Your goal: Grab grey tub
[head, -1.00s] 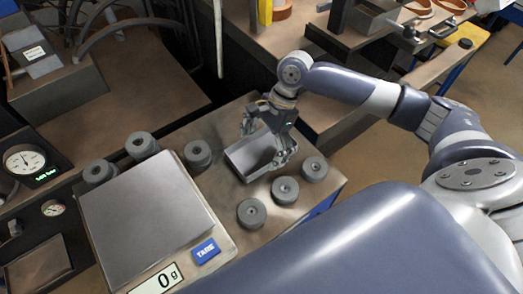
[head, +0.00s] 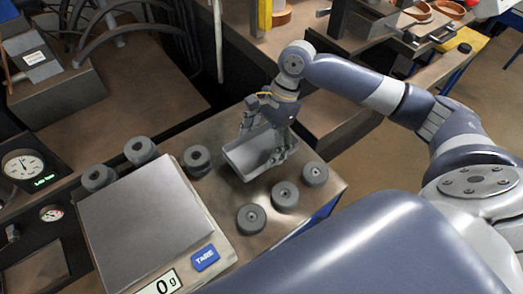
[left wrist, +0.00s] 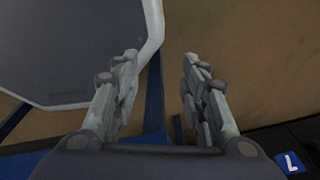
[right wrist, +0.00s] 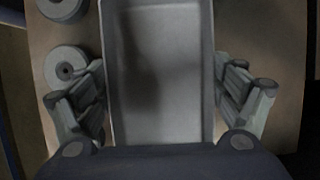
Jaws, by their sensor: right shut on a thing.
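The grey tub (head: 240,158) is an open rectangular box at the middle of the metal-topped table in the head view. My right gripper (head: 266,138) is above it, with its fingers on two opposite sides, shut on the tub. In the right wrist view the tub (right wrist: 160,80) lies between the two fingers (right wrist: 160,100) and looks empty inside. I cannot tell whether the tub touches the table. My left gripper (left wrist: 158,85) is open and empty in the left wrist view. It is not visible in the head view.
A scale (head: 150,225) reading 0 g is at left. A bench with bowls (head: 420,12) lies beyond. In the left wrist view, floor (left wrist: 240,60) shows below the fingers.

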